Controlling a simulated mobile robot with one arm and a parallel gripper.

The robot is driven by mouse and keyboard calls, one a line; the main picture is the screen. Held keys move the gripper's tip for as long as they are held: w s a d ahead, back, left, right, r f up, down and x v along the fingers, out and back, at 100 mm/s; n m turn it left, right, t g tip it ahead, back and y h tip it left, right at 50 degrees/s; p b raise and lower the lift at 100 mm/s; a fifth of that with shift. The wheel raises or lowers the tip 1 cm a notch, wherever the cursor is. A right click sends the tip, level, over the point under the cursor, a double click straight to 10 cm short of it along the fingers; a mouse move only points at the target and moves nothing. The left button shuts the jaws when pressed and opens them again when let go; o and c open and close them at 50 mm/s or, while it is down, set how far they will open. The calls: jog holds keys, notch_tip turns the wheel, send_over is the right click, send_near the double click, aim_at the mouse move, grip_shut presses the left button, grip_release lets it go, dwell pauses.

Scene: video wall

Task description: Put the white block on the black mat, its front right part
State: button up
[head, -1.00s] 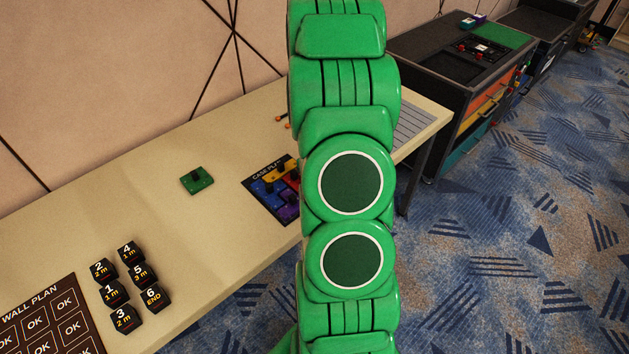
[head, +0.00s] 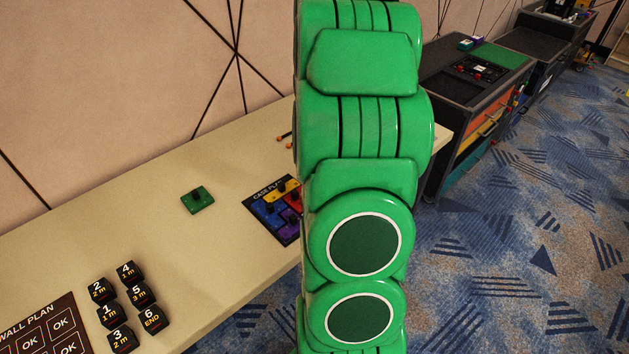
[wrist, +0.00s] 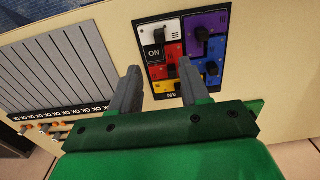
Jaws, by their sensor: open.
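In the head view, the mat (head: 250,207) lies on the table, partly behind my arm; the white block is hidden there.
Red (wrist: 171,75), purple (wrist: 205,30), blue (wrist: 210,72) and yellow (wrist: 158,86) blocks also lie on the mat. Several black numbered blocks (head: 122,310) are at the near left. A grey striped panel (wrist: 60,75) lies beside the mat.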

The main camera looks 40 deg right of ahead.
jog(key=s+a+r, duration=0.4)
jog(key=a+r, duration=0.2)
jog(key=a, duration=0.4)
jog(key=s+a+r, duration=0.3)
jog(key=a+r, duration=0.3)
jog(key=a, duration=0.5)
jog(key=s+a+r+g, duration=0.1)
jog(key=s+a+r, duration=0.1)
jog(key=s+a, duration=0.3)
jog(key=s+a+r, duration=0.3)
jog(key=s+a, duration=0.2)
jog(key=s, duration=0.6)
jog(key=shift+s+a+g, duration=0.25)
jog(key=shift+s+g, duration=0.05)
jog(key=shift+g, duration=0.1)
